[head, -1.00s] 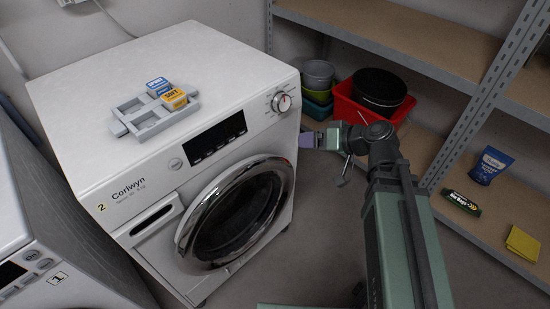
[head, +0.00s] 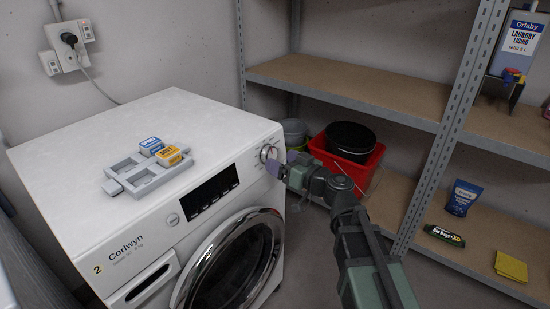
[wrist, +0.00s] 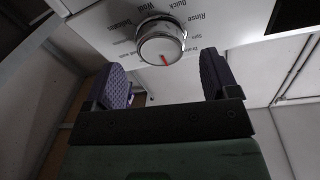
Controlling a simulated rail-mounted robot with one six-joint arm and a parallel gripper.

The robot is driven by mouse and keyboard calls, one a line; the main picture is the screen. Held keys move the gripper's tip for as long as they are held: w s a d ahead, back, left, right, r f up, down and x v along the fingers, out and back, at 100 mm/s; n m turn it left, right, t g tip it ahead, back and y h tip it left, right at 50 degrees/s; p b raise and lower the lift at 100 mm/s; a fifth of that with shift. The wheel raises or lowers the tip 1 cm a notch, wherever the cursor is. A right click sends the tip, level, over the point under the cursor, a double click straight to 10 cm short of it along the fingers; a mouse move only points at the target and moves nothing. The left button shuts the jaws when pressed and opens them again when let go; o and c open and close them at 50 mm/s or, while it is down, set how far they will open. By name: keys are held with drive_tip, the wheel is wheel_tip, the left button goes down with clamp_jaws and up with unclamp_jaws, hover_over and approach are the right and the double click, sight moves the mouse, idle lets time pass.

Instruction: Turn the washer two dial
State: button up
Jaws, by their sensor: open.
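The washer marked 2 (head: 110,225) is white, with a round chrome-rimmed door. Its dial (head: 267,153) sits at the upper right of the front panel, partly covered by my gripper in the head view. My gripper (head: 278,167) is at the panel by the dial. In the wrist view my gripper (wrist: 163,80) is open, its two purple pads apart on either side below the dial, with nothing between them.
A grey tray (head: 128,187) with blue and yellow boxes lies on the washer top. A shelf unit (head: 350,94) stands behind and right, with a red bin (head: 361,177) and a black pot near my arm. Floor in front is partly clear.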

sight(272, 156)
drive_tip(key=shift+x, duration=1.55)
drive_tip(key=c, duration=0.9)
drive_tip(key=shift+m, duration=0.5)
drive_tip(key=m+h+p, duration=0.1)
drive_tip(key=m, duration=0.2)
drive_tip(key=shift+s+a+r+m, duration=0.1)
drive_tip(key=shift+m, duration=0.3)
drive_tip(key=shift+m+h+p, duration=0.3)
drive_tip(key=shift+m+h, duration=0.1)
drive_tip(key=shift+m, duration=1.1)
drive_tip(key=o, duration=0.9)
